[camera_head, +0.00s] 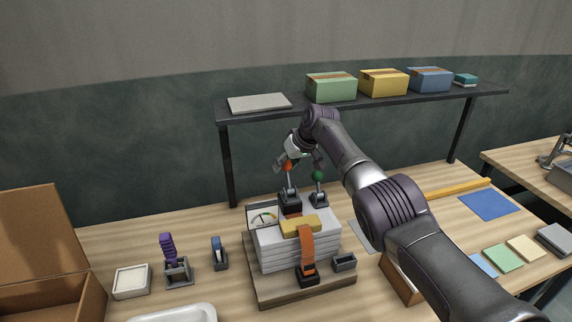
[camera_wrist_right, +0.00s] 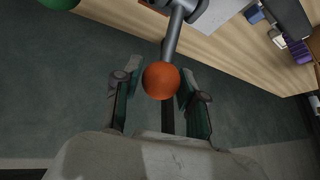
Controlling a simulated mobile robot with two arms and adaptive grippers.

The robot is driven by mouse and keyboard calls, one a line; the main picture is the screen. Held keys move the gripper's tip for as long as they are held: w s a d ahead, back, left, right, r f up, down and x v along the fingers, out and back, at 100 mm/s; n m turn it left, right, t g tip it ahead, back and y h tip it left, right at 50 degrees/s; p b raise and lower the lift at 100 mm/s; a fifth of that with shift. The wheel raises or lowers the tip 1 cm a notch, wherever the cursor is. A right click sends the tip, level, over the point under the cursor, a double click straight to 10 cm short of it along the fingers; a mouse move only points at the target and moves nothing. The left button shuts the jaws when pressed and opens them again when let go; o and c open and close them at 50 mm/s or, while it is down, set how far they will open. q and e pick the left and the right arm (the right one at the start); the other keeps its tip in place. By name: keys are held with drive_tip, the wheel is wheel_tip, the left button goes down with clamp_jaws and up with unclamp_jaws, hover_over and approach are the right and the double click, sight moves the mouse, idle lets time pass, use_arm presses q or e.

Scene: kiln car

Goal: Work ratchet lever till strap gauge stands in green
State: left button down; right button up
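My right gripper (camera_head: 298,155) is above the back of the strapped stack with its fingers spread. The lever's orange ball knob (camera_head: 288,168) sits between them. In the right wrist view the orange knob (camera_wrist_right: 161,80) is close to the right-hand finger, with a gap to the left-hand one; contact is unclear. A second lever has a green knob (camera_head: 317,175). The orange strap (camera_head: 307,246) runs over a yellow block (camera_head: 300,226) on the pale slab stack (camera_head: 285,258). The dial gauge (camera_head: 263,218) stands at the stack's back left; its needle reading is too small to tell. My left gripper is out of view.
A shelf (camera_head: 380,105) with several boxes spans the back. An open cardboard box (camera_head: 45,250), a white dish (camera_head: 132,281) and a purple-topped item in a holder (camera_head: 178,270) stand left. Coloured squares and a blue mat (camera_head: 489,205) lie right.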

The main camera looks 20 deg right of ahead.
drive_tip(key=shift+o, duration=1)
drive_tip(key=shift+w+f, duration=0.1)
drive_tip(key=v, duration=1.2)
